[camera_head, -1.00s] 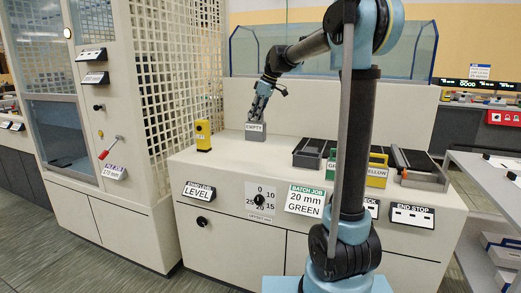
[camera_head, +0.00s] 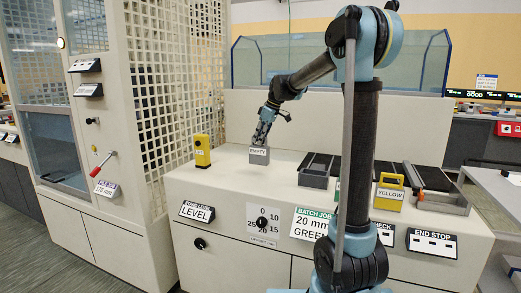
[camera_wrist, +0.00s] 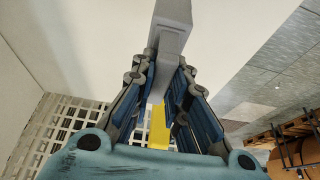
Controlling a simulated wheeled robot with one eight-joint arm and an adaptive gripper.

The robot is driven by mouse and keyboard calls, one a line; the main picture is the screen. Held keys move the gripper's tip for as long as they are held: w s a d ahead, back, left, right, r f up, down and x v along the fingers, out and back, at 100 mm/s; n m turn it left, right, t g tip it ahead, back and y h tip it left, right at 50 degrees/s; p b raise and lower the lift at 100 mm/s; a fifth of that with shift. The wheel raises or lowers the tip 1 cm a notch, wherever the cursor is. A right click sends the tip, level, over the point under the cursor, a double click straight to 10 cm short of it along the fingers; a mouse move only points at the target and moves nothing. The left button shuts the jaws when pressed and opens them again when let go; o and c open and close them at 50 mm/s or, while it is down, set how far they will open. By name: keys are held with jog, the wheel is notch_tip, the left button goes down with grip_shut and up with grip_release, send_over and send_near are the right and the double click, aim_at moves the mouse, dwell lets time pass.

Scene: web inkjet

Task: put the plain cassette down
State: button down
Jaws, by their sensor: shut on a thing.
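A plain grey cassette (camera_head: 259,158) with a white EMPTY label is in my gripper (camera_head: 261,141), over the left part of the cream counter (camera_head: 225,185). In the wrist view my gripper (camera_wrist: 166,62) has its fingers on both sides of the grey cassette (camera_wrist: 173,18). The cassette looks upright and very close to the counter top. I cannot tell whether its base touches the counter. A yellow cassette (camera_head: 390,192) labelled YELLOW stands at the right. A green one beside it is mostly hidden behind my arm.
A small yellow block (camera_head: 202,150) stands left of the held cassette. Dark trays (camera_head: 319,170) lie to the right, and a grey-edged rack (camera_head: 443,203) is farther right. A lattice panel (camera_head: 165,90) rises at the left. The counter around the held cassette is clear.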

jog(key=shift+f, duration=1.95)
jog(key=shift+s, duration=0.1)
jog(key=c, duration=1.6)
grip_release()
jog(key=shift+o, duration=0.2)
jog(key=v, duration=1.2)
